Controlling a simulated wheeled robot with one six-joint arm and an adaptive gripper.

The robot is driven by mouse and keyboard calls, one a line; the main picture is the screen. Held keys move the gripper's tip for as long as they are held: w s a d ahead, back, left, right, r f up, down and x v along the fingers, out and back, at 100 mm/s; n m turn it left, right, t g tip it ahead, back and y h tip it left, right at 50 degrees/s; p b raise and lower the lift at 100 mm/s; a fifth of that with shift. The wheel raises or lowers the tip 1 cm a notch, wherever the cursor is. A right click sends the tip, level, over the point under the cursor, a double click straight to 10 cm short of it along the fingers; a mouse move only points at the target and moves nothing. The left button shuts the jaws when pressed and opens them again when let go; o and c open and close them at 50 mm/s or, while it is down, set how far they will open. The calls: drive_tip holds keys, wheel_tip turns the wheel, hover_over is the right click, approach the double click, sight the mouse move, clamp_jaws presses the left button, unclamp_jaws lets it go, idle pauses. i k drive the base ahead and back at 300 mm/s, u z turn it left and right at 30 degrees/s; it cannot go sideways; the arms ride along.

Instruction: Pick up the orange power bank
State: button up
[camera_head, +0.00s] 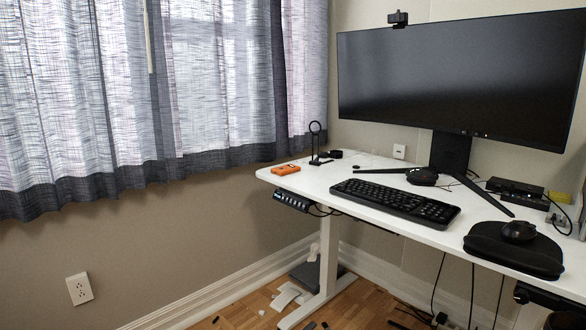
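The orange power bank (286,170) lies flat on the white desk (305,185), near its far left corner and close to the left edge. It looks like a small orange block with a darker mark on it. A black stand with a ring top (316,143) stands just to its right. My gripper does not show in this view.
A black keyboard (395,203) lies mid-desk. A large monitor (465,80) stands behind it. A mouse (519,232) rests on a black case (490,247) at the right. Grey curtains (170,90) hang at left. Floor below has cables and papers.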

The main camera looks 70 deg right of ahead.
sight(288, 168)
drive_tip(key=z, duration=0.75)
drive_tip(key=i, duration=0.95)
drive_tip(key=z, duration=0.85)
